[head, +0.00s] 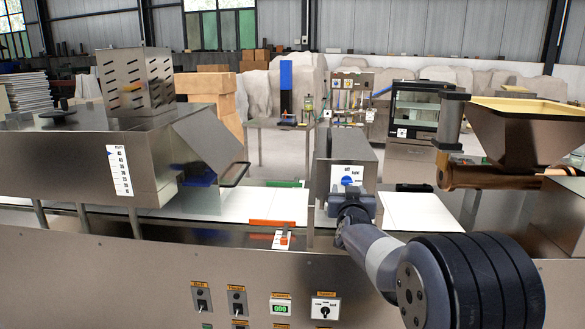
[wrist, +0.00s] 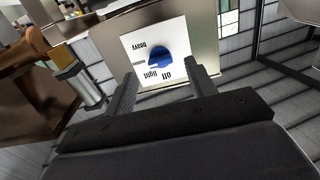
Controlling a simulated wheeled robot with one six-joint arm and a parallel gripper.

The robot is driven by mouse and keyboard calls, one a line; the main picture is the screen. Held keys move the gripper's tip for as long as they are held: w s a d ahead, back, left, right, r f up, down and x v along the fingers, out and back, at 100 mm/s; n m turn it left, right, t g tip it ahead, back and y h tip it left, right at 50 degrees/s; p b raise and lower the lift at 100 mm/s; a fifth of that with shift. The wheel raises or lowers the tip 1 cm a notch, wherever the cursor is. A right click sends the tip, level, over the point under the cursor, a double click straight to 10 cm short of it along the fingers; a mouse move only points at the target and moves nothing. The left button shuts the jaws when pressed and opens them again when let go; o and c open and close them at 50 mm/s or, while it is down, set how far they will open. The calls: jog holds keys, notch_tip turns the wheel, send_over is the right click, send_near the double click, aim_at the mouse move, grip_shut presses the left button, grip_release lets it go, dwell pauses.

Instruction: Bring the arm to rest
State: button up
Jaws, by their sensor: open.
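My arm reaches from the lower right in the head view to a grey metal box (head: 345,153) with a white dial plate. My gripper (head: 350,204) is just in front of and below the blue knob (head: 349,181) there. In the wrist view my gripper (wrist: 160,77) is open, and its two fingers stand apart with nothing between them. The blue knob (wrist: 161,57) is beyond the fingertips, on the white plate (wrist: 145,72) whose labels appear upside down. The fingers seem clear of the knob, but the exact gap is hard to judge.
A large steel machine (head: 75,165) stands at the left over a white conveyor belt (head: 275,203). A steel hopper (head: 515,135) stands at the right. A front panel (head: 130,280) with switches runs along the near side. Open floor shows behind the machines.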

aim_at(347, 182)
jog(key=w, duration=0.3)
jog(key=shift+d, duration=0.15)
jog(key=shift+w+r+n+p, duration=0.25)
jog(key=shift+n+p, duration=0.05)
jog(key=shift+p, duration=0.45)
jog(key=shift+s+n+p, duration=0.15)
jog(key=shift+n+p, duration=0.65)
jog(key=shift+n, duration=0.1)
jog(key=n+p, duration=0.2)
jog(key=shift+p, duration=0.3)
jog(key=n+p, duration=0.4)
jog(key=p, duration=0.2)
jog(key=shift+n, duration=0.3)
jog(key=s+b, duration=0.3)
jog(key=s, duration=0.7)
jog(key=shift+a+f, duration=0.2)
jog(key=shift+a, duration=0.25)
jog(key=shift+s+r, duration=0.1)
